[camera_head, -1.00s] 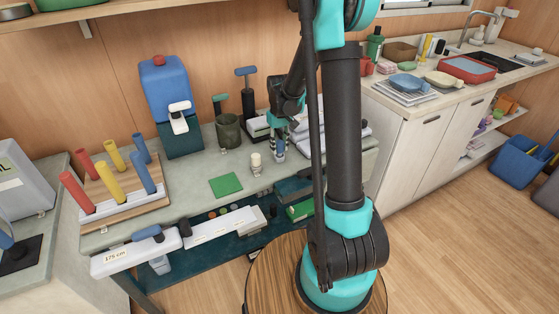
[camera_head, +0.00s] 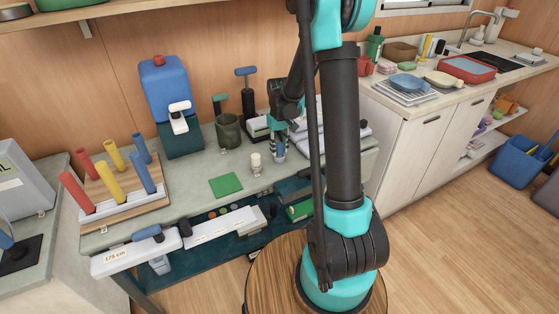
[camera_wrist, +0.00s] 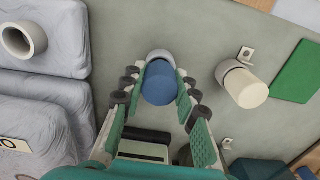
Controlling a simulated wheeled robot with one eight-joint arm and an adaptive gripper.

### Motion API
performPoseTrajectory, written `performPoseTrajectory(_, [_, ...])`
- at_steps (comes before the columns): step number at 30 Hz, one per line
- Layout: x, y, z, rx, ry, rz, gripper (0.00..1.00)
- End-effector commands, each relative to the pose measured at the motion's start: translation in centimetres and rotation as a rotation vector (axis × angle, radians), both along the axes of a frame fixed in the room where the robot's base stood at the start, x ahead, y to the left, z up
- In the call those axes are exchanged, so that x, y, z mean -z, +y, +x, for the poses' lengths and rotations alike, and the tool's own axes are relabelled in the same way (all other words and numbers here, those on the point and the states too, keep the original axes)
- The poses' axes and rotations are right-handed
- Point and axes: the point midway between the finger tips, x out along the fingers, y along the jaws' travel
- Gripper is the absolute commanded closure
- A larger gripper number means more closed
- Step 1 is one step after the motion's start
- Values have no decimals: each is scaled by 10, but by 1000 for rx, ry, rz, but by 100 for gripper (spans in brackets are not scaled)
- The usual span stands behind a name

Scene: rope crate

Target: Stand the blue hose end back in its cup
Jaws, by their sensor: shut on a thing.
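My gripper (camera_wrist: 158,90) has its green-padded fingers closed on both sides of the blue hose end (camera_wrist: 158,85). A pale grey cup rim (camera_wrist: 160,55) shows just beyond the blue end. The blue end looks upright and in line with this cup, but how deep it sits is hidden.
A green square mat (camera_head: 226,185) lies on the bench. A dark green mug (camera_head: 228,130) stands behind the cream end. Grey folded stacks (camera_wrist: 40,110) with a round grey ring (camera_wrist: 22,40) lie left in the wrist view. A colored-peg rack (camera_head: 120,195) is far left.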

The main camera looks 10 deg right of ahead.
Motion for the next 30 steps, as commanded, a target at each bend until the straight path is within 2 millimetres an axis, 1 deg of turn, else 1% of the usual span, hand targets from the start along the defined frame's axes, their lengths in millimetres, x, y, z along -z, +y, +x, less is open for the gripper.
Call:
performPoseTrajectory(29, [9,0,0,0,0,0,100])
performPoseTrajectory(30, [9,0,0,0,0,0,68])
